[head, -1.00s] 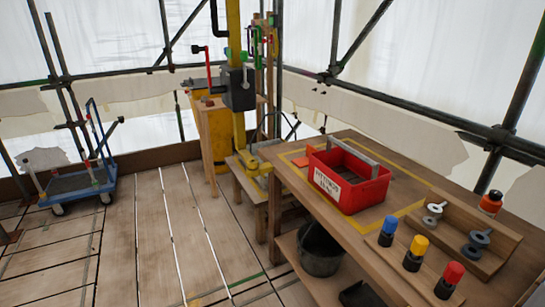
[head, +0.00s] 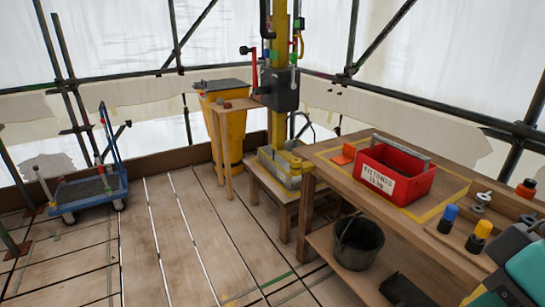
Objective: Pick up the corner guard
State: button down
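A small reddish-brown piece (head: 227,105) sits on the narrow wooden stand by the yellow bin. Part of my arm shows at the lower right edge, over the near end of the bench. My gripper's fingers cannot be made out.
A red fittings box (head: 395,186) stands on the workbench (head: 408,222). Blue-capped (head: 448,218) and yellow-capped (head: 479,237) cylinders stand nearer. A black bucket (head: 357,250) is under the bench. A blue trolley (head: 90,188) stands far left. The plank floor between is clear.

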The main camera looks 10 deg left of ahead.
aim_at(347, 156)
jog(key=u, duration=0.65)
jog(key=i, duration=0.4)
jog(key=u, duration=1.1)
jog(key=i, duration=1.3)
jog(key=z, duration=0.8)
jog(key=i, duration=0.65)
jog(key=z, duration=0.8)
jog(key=i, duration=1)
jog(key=u, duration=0.05)
